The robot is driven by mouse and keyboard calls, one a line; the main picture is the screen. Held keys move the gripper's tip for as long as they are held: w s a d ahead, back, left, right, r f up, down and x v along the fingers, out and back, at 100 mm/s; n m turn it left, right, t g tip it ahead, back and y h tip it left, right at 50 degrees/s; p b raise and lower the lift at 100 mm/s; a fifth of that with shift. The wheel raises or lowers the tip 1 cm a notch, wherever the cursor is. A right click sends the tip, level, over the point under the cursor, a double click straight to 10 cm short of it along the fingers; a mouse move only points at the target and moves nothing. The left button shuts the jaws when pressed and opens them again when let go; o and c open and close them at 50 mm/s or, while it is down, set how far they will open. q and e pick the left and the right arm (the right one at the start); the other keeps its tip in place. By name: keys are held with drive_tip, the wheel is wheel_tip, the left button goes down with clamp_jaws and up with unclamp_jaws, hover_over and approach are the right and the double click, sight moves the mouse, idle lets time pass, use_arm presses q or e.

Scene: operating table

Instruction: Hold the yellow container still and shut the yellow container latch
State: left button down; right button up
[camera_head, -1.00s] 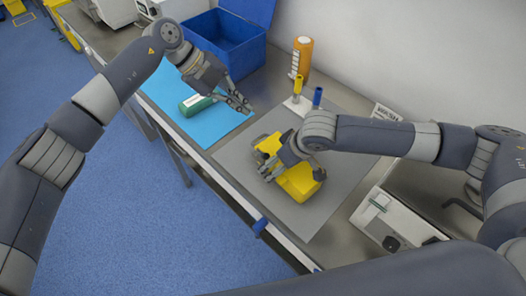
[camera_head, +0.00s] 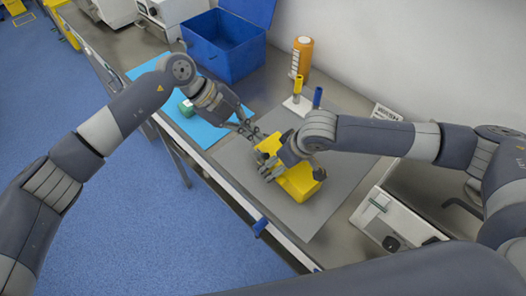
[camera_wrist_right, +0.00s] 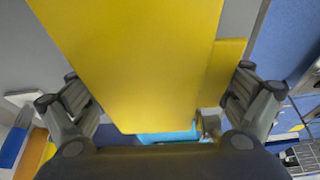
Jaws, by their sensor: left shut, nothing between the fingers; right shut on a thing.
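The yellow container (camera_head: 299,183) sits on the grey mat (camera_head: 232,158), partly hidden under my right gripper. My right gripper (camera_head: 268,170) is shut on the container. In the right wrist view, the container (camera_wrist_right: 140,65) fills the middle between the two fingers of that gripper (camera_wrist_right: 160,110). A narrower yellow strip runs along its right side there; I cannot tell whether this is the latch. My left gripper (camera_head: 252,133) is shut and empty, just beyond the container's upper left end and close to it.
A blue mat (camera_head: 205,133) with a green object (camera_head: 187,108) lies to the left. A blue open bin (camera_head: 228,55), an orange bottle (camera_head: 302,56) and a stand with yellow and blue pieces (camera_head: 298,104) are behind. A white device (camera_head: 387,221) stands at right.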

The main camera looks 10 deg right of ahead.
sight(261, 155)
use_arm(q)
drive_tip(key=shift+s+d+f, duration=0.15)
drive_tip(key=shift+s+f, duration=0.25)
drive_tip(key=shift+s, duration=0.15)
idle(1.1)
drive_tip(key=shift+s+d+f, duration=0.1)
drive_tip(key=shift+s+f, duration=0.15)
drive_tip(key=shift+s, duration=0.1)
drive_tip(key=shift+s+d+f, duration=0.2)
drive_tip(key=shift+s+f, duration=0.25)
drive_tip(key=shift+s, duration=0.3)
drive_tip(key=shift+s+d+f, duration=0.25)
drive_tip(key=shift+s+f, duration=0.25)
drive_tip(key=shift+s, duration=0.2)
drive_tip(key=shift+s+d+f, duration=0.2)
drive_tip(key=shift+s+f, duration=0.25)
drive_tip(key=shift+s, duration=0.3)
idle(2.3)
drive_tip(key=shift+w+r, duration=0.1)
drive_tip(key=shift+w, duration=0.05)
drive_tip(key=shift+w+r, duration=0.25)
drive_tip(key=shift+w, duration=0.1)
drive_tip(key=shift+w+a+r, duration=0.25)
drive_tip(key=shift+w, duration=0.2)
drive_tip(key=shift+w+a+r, duration=0.25)
drive_tip(key=shift+w, duration=0.2)
